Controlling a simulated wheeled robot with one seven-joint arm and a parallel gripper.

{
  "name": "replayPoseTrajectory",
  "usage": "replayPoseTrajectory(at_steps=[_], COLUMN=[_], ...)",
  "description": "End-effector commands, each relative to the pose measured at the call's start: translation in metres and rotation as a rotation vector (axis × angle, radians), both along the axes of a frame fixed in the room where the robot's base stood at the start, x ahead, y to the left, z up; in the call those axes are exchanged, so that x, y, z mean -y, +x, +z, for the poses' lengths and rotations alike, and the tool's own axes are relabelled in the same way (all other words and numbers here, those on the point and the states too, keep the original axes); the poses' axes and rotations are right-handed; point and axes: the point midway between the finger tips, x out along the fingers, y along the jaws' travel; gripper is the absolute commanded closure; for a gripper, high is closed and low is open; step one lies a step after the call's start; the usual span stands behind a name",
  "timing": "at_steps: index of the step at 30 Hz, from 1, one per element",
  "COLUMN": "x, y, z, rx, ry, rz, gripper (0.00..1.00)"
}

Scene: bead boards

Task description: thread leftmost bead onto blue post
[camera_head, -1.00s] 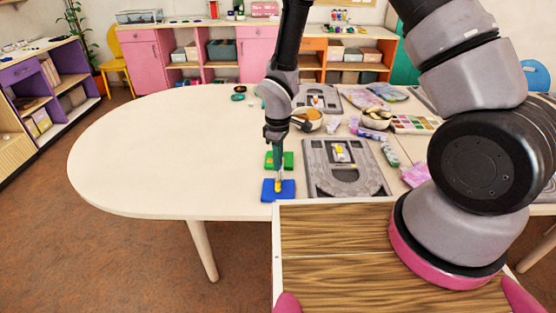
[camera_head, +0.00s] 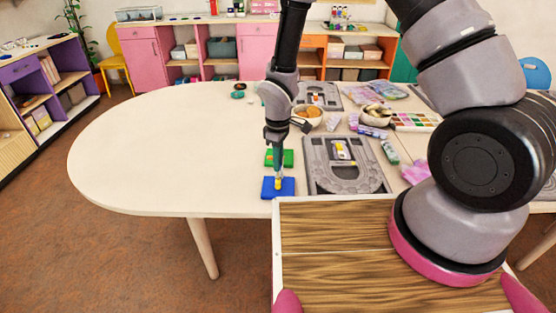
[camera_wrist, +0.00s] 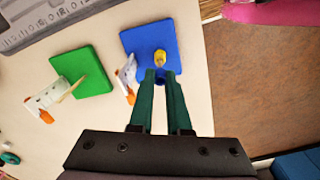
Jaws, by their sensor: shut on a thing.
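The blue board (camera_head: 268,193) lies near the table's front edge. It also shows in the wrist view (camera_wrist: 183,35). A darker blue bit shows between the fingers. The fingers hide how the bead and the blue post meet. A white piece with an orange end (camera_wrist: 130,78) stands at the left of the blue board, close to the fingers.
A green board (camera_wrist: 91,75) lies beside the blue one, with another white, orange-ended piece (camera_wrist: 48,103) at its edge. A grey bead tray (camera_head: 318,180) lies to the right. Bowls and a paint box stand behind. The table's left side is clear.

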Motion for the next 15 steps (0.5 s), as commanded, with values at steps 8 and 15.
replayPoseTrajectory(at_steps=[8,15], x=[0.0,0.0], y=[0.0,0.0], z=[-0.009,-0.016], rx=[0.0,0.0], ry=[0.0,0.0], rz=[0.0,0.0], gripper=[1.0,1.0])
